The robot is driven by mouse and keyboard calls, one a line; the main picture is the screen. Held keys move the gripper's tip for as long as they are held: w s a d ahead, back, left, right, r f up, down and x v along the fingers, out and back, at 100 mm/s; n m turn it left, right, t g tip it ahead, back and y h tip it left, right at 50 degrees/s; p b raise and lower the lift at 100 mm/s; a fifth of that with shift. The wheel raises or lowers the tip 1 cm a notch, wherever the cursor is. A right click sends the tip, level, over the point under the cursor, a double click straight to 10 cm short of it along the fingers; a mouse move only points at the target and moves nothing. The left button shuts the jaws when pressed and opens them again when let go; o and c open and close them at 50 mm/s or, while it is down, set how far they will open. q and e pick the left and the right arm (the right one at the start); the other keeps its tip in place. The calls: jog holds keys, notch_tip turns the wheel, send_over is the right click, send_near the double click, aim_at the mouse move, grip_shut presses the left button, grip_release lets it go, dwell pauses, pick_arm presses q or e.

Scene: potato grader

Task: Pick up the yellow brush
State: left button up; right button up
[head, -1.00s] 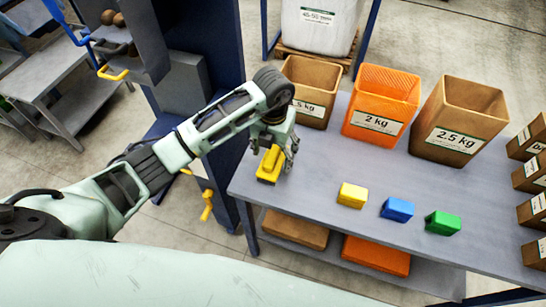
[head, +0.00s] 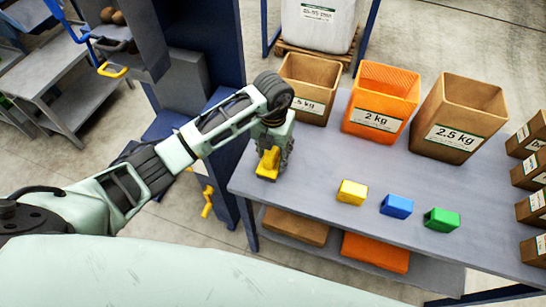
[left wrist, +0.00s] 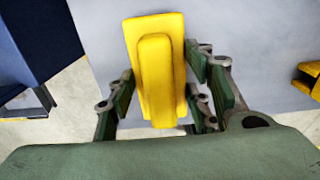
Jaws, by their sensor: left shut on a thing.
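The yellow brush (head: 267,166) is at the left end of the grey table. It also shows in the left wrist view (left wrist: 158,75), as a long yellow body with a raised ridge. My left gripper (head: 274,156) is over the brush from above, shut on it. In the left wrist view the gripper's green-padded fingers (left wrist: 165,95) are on either side of the brush. I cannot tell whether the brush still touches the table. My right gripper is not in view.
A yellow block (head: 352,192), a blue block (head: 397,206) and a green block (head: 442,220) lie to the right on the table (head: 310,215). Behind stand a brown bin (head: 309,88), an orange bin (head: 379,105) and another brown bin (head: 458,120). A blue post stands left of the table.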

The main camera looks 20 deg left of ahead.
aim_at(276, 151)
pick_arm(q)
jog(key=shift+r, duration=0.15)
jog(key=shift+w+r, duration=0.1)
jog(key=shift+r, duration=0.2)
jog(key=r, duration=0.1)
jog(key=r+b, duration=0.1)
jog(key=r, duration=0.1)
jog(key=shift+s+d+r+b, duration=0.25)
jog(key=shift+d+r+b, duration=0.05)
jog(key=shift+d+b, duration=0.1)
jog(key=s+d+r+b, duration=0.1)
jog(key=s+d+r, duration=0.5)
jog(key=d, duration=0.3)
jog(key=shift+r, duration=0.3)
